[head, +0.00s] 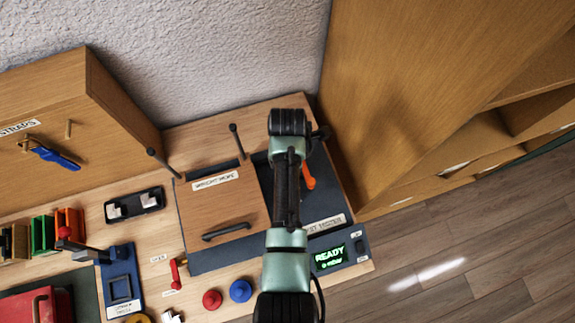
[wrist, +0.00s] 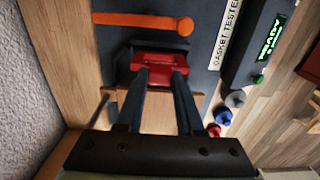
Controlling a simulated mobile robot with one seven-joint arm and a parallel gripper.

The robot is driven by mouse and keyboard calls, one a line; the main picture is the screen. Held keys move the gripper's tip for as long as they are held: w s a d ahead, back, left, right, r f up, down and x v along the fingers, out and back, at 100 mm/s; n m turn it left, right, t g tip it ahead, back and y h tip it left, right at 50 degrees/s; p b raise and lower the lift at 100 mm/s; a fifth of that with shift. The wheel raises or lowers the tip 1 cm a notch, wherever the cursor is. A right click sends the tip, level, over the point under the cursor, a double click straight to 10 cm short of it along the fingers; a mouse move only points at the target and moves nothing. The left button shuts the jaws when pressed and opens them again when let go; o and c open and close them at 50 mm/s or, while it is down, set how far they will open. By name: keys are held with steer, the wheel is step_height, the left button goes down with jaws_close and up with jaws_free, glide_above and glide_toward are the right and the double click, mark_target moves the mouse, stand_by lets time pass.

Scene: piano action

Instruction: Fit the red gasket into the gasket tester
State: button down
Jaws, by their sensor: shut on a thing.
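The red gasket (wrist: 160,64) sits between the fingertips of my gripper (wrist: 163,72) in the wrist view, and the fingers are shut on it. It is at a dark, block-like seat on the gasket tester (wrist: 203,62). I cannot tell whether the gasket is fully seated or just above it. The tester's orange lever (wrist: 145,21) lies just beyond the gasket. In the head view the tester (head: 322,201) shows right of my arm, with the orange lever (head: 308,176) partly visible. My arm hides the gasket and fingertips there.
A wooden box with a dark handle (head: 226,232) stands left of my arm. Red (head: 212,299) and blue (head: 241,291) knobs are in front. A tall wooden cabinet (head: 400,90) rises close on the right.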

steer(key=shift+f+b, duration=1.3)
steer(key=shift+f, duration=0.8)
stand_by(1.1)
steer(key=shift+c, duration=1.1)
jaws_free()
steer(key=shift+r+p, duration=3.7)
steer(key=shift+r, duration=0.05)
